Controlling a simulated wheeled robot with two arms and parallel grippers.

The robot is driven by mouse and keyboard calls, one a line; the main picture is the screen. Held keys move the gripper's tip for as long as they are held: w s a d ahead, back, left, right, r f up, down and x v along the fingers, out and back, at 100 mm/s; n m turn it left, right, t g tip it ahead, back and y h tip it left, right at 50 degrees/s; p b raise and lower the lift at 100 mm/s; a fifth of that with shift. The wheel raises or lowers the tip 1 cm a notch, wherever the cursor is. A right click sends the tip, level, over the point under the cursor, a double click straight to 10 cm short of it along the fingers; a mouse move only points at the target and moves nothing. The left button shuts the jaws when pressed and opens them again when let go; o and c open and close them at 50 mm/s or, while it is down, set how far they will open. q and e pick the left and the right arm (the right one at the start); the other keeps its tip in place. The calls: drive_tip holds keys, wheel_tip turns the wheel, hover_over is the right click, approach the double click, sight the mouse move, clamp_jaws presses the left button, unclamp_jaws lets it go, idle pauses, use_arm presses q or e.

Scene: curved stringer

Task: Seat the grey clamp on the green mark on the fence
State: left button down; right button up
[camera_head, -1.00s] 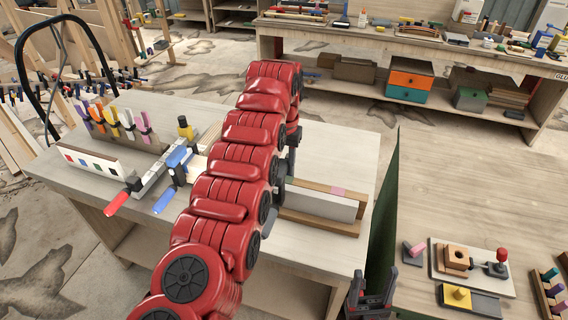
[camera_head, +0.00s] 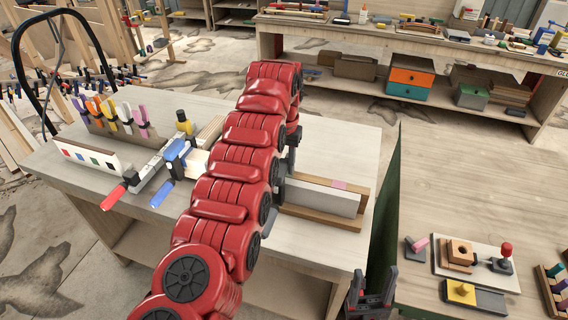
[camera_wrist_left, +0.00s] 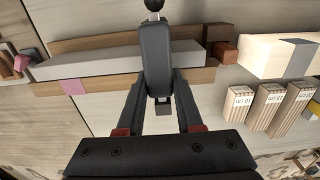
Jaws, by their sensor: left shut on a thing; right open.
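My left gripper (camera_head: 283,178) is mostly hidden behind my red arm in the head view. In the left wrist view its fingers (camera_wrist_left: 160,88) are shut on the dark grey clamp (camera_wrist_left: 156,52), which points away from the wrist over a long board. A white fence strip (camera_head: 100,162) with small coloured squares, a green one (camera_head: 95,161) among them, stands on the left of the bench, apart from the gripper. My right gripper (camera_head: 370,302) is open and empty at the bottom of the head view.
A wood-and-grey board (camera_head: 320,196) with a pink mark lies beside my left gripper. Clamps with coloured handles (camera_head: 125,115) stand behind the fence strip. A red-handled bar clamp (camera_head: 113,197) and a blue-handled one (camera_head: 162,194) lie between. A side table (camera_head: 450,200) holds small parts.

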use_arm(q)
drive_tip(key=shift+f, duration=0.15)
drive_tip(key=shift+f+b, duration=0.4)
drive_tip(key=shift+b, duration=0.15)
drive_tip(key=shift+c, duration=2.4)
unclamp_jaws()
drive_tip(key=shift+r, duration=0.1)
drive_tip(key=shift+r, duration=0.25)
wheel_tip(320, 180, up, 17)
drive_tip(key=p, duration=1.6)
